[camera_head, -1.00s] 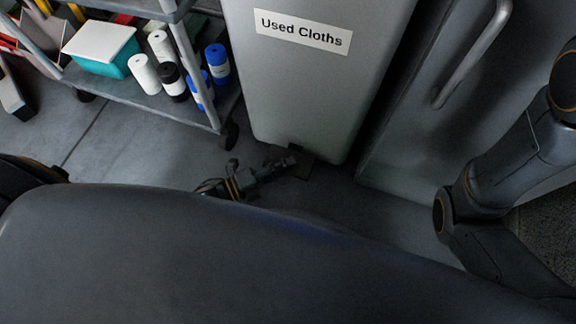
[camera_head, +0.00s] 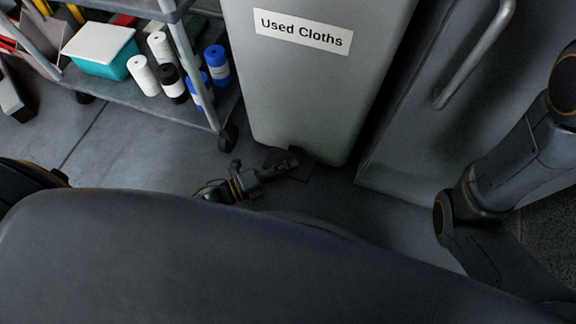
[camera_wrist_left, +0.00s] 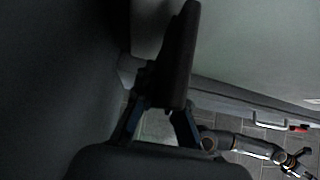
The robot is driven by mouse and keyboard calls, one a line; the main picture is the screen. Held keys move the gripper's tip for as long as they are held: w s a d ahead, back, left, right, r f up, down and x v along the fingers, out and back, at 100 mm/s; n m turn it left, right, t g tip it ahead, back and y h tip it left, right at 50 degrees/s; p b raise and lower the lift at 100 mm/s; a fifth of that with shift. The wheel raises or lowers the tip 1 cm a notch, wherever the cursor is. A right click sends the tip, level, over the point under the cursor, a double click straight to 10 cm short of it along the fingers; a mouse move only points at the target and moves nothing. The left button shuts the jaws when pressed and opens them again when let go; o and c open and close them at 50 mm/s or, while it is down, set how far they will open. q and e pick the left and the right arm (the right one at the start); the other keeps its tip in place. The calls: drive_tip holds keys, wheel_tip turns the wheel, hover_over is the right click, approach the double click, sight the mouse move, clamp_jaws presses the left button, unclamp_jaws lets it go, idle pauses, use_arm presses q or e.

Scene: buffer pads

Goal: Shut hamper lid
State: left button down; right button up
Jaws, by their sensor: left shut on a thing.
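The hamper (camera_head: 305,95) is a tall grey bin with a white "Used Cloths" label (camera_head: 303,31). Its lid and top are out of the head view. A dark foot pedal (camera_head: 279,155) sticks out at the foot of its front, close to the floor. My left gripper (camera_head: 291,165) is low at this pedal, its fingers shut on it. In the left wrist view a dark flat piece, seemingly the pedal (camera_wrist_left: 178,60), stands between the fingers; the contact is too dark to see clearly.
A grey wheeled cart (camera_head: 205,110) with rolls and a teal box with a white lid (camera_head: 103,50) stands left of the hamper. A grey cabinet with a bar handle (camera_head: 475,50) stands close on the right. Bare floor (camera_head: 130,150) lies in front of the cart.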

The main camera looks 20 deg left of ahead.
use_arm(q)
drive_tip(key=shift+f+m+b, duration=0.3)
drive_tip(key=shift+f+b, duration=0.25)
drive_tip(key=shift+b, duration=0.35)
drive_tip(key=shift+t, duration=0.3)
drive_tip(key=shift+r, duration=0.15)
drive_tip(key=c, duration=1.4)
unclamp_jaws()
drive_tip(key=v, duration=1.2)
drive_tip(key=shift+a, duration=0.1)
drive_tip(key=shift+w, duration=0.1)
